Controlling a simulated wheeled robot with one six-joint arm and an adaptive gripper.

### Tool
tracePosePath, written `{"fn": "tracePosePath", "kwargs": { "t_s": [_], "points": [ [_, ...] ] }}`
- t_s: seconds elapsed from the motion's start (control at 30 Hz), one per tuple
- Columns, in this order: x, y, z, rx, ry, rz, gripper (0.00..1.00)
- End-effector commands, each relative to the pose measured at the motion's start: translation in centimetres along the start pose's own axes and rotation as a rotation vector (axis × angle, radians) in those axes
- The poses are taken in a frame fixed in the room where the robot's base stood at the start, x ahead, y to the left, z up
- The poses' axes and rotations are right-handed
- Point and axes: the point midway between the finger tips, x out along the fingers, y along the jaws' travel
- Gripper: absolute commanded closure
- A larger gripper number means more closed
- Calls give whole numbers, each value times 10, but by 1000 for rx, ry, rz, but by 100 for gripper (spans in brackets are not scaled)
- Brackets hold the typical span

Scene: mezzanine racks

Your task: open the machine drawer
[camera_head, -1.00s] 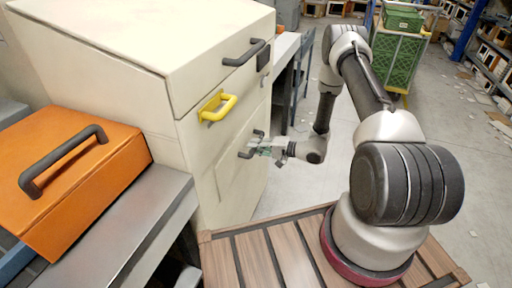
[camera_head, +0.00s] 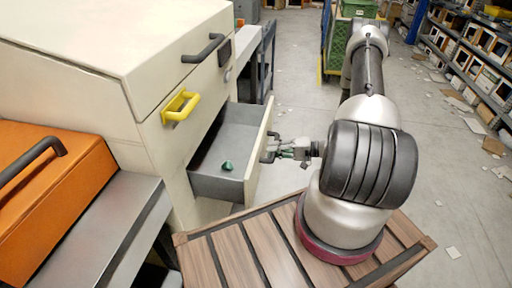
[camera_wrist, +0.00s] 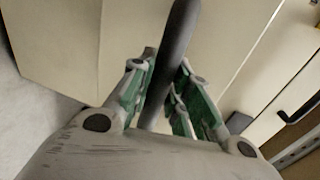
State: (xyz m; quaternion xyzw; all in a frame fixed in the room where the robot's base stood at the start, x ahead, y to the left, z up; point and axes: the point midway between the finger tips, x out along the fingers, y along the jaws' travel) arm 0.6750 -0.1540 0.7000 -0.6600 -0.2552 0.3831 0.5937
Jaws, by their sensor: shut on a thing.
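The cream machine (camera_head: 150,90) stands at the left in the head view. Its drawer (camera_head: 232,140) is pulled well out, with a grey inside and a small green object (camera_head: 227,166) lying on its floor. My gripper (camera_head: 277,151) is at the drawer front, shut on the dark drawer handle (camera_head: 267,150). In the wrist view the dark handle bar (camera_wrist: 178,50) runs between the two green-padded fingers of my gripper (camera_wrist: 166,85). The fingers hide part of the bar.
A yellow handle (camera_head: 180,106) and a dark upper handle (camera_head: 203,49) stick out from the machine above the drawer. An orange box (camera_head: 50,190) sits at the left on a grey metal surface (camera_head: 115,225). Open floor (camera_head: 455,190) lies to the right, with scattered scraps.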

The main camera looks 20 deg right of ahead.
Motion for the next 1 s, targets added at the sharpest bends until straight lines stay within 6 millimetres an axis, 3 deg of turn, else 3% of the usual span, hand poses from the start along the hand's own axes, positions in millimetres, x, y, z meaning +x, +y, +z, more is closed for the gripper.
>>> {"fn": "tracePosePath", "kwargs": {
  "t_s": [0.2,0.4,0.9,0.93,1.0],
  "points": [
    [-39,8,-1,-1,2,1,100],
    [-57,12,0,0,1,1,100],
    [-63,13,0,-1,-1,1,100],
    [-63,13,0,-1,-1,1,78],
    [-63,13,0,-1,-1,1,65]
  ]
}}
